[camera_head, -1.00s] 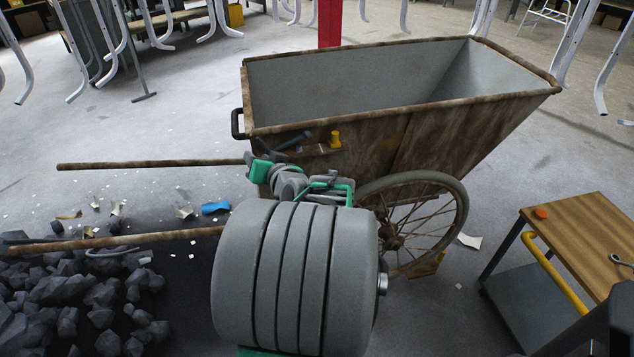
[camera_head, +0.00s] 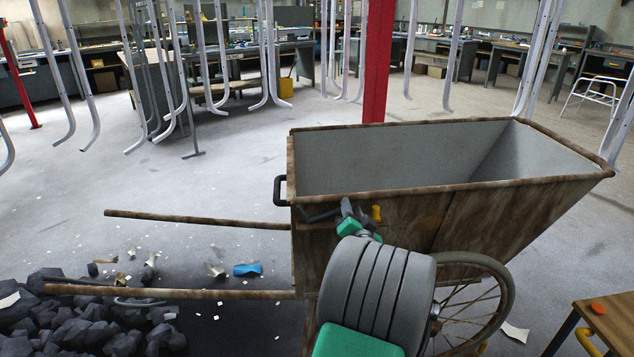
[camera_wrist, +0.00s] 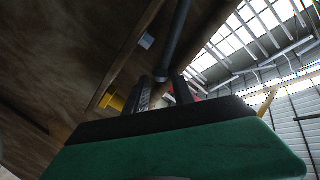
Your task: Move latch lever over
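The rusty cart (camera_head: 500,205) stands with its near side wall facing me. A dark latch lever (camera_head: 318,216) lies along that wall near its left end, and a yellow piece (camera_head: 376,213) sits to its right. In the wrist view the dark bar (camera_wrist: 176,38) runs down from the top, with its lower end between the fingers; contact is unclear. The yellow piece (camera_wrist: 115,102) is left of the fingers there. My gripper (camera_head: 346,208) is at the lever's right end, its two fingers (camera_wrist: 164,90) apart. My arm hides part of the wall.
A spoked wheel (camera_head: 508,290) is right of my arm. Two cart shafts (camera_head: 190,218) reach left over rubble (camera_head: 80,325) and scraps. A wooden-topped table (camera_head: 608,318) is at lower right. Pale frames (camera_head: 215,60) hang behind the cart, beside a red post (camera_head: 378,60).

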